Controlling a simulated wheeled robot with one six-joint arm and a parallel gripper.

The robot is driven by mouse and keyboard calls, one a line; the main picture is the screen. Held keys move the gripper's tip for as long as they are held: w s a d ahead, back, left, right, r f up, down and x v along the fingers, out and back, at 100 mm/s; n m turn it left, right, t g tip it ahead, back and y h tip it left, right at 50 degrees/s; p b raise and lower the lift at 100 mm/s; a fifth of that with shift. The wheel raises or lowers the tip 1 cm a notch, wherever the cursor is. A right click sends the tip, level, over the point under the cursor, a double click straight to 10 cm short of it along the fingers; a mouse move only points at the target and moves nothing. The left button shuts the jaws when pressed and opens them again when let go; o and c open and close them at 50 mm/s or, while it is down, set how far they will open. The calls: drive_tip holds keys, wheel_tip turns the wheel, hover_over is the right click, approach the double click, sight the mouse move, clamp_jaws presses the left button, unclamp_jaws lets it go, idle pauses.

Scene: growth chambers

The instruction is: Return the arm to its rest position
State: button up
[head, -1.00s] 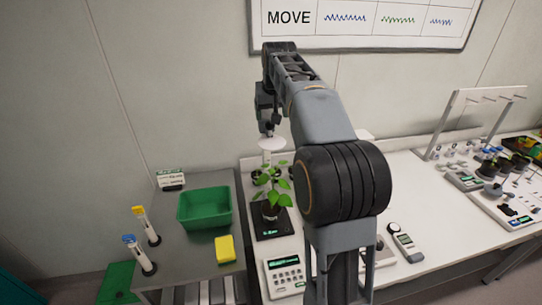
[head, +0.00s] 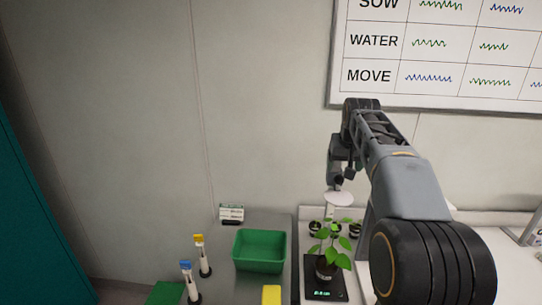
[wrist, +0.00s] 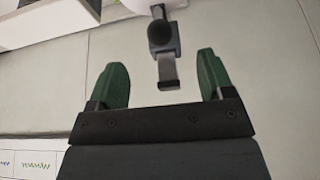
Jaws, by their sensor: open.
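My arm (head: 408,185) reaches up and forward from the lower right of the head view, bent at the elbow, its far end hanging down near the wall. My gripper (wrist: 161,64) is open in the wrist view, its two green fingers wide apart. A dark round-ended piece with a grey bracket (wrist: 166,55) shows between the fingers; I cannot tell whether it is near them or farther off. In the head view the fingers are not clear. A white disc (head: 339,199) shows just below the arm's end, above a potted plant (head: 330,250).
The plant stands on a black scale (head: 322,292). To its left are a green bin (head: 260,250), a yellow block (head: 271,295) and two tubes with yellow (head: 201,257) and blue (head: 190,282) caps. A whiteboard (head: 440,60) hangs behind the arm. The wall at left is bare.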

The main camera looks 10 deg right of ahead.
hover_over(337, 205)
drive_tip(key=w+d, duration=0.1)
drive_tip(key=w, duration=0.1)
drive_tip(key=shift+g, duration=0.3)
drive_tip(key=f, duration=0.5)
drive_tip(key=shift+s+d+f, duration=0.1)
drive_tip(key=shift+s+f, duration=0.1)
drive_tip(key=shift+f, duration=0.2)
drive_tip(key=s+f, duration=0.1)
drive_tip(key=s+a+f, duration=0.1)
drive_tip(key=shift+s+a+f+b, duration=0.2)
drive_tip(key=shift+s+f+b, duration=0.05)
drive_tip(key=shift+s+b, duration=0.15)
drive_tip(key=s+a+f+b, duration=0.1)
drive_tip(key=s+a+f, duration=0.2)
drive_tip(key=s, duration=0.4)
drive_tip(key=s+a+f+n+b, duration=0.1)
drive_tip(key=s+a+f, duration=0.2)
drive_tip(key=s+f, duration=0.2)
drive_tip(key=s+a+f+n+y+b, duration=0.1)
drive_tip(key=s+a+f, duration=0.2)
drive_tip(key=s, duration=0.6)
drive_tip(key=shift+s+f+t+b, duration=0.2)
drive_tip(key=shift+f+t+b, duration=0.15)
drive_tip(key=shift+f+t, duration=0.1)
drive_tip(key=shift+c, duration=0.2)
